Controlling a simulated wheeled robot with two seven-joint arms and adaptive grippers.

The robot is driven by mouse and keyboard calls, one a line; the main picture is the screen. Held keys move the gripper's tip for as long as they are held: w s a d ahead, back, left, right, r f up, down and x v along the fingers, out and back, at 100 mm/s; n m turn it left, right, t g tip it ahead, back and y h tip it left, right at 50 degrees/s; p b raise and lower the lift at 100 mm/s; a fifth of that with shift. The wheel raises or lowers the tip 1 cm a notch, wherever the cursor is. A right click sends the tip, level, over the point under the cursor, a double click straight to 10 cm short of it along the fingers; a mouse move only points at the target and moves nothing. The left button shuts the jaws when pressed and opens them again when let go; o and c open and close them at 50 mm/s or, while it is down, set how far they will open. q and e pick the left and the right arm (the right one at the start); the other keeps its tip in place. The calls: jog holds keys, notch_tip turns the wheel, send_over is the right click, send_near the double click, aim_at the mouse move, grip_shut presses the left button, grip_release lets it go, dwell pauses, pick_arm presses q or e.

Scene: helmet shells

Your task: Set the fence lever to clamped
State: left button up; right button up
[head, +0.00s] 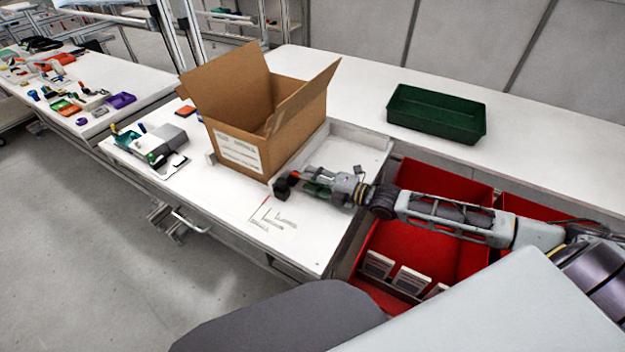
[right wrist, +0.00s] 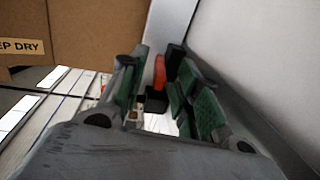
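The fence lever (right wrist: 159,72) shows in the right wrist view as an orange-red handle above a small black block. In the head view a bit of red (head: 294,174) shows beside a black block (head: 282,188) at the front corner of the white fence. My right gripper (head: 311,183) is at this corner, just to the right of the block. In the right wrist view its green-padded fingers (right wrist: 160,95) are apart, with the lever seen in the gap between them. I cannot tell whether they touch it, nor how the lever is set. My left gripper is not in view.
An open cardboard box (head: 238,140) stands against the fence (head: 352,137), close behind my right gripper. A green tray (head: 437,113) sits on the back table. Red bins (head: 425,246) lie below my right forearm. The white table front (head: 300,235) is clear except for printed marks.

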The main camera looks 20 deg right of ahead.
jog(key=shift+s, duration=0.1)
dwell(0.3)
jog(key=shift+v, duration=4)
jog(key=shift+v, duration=1.9)
jog(key=shift+o, duration=0.4)
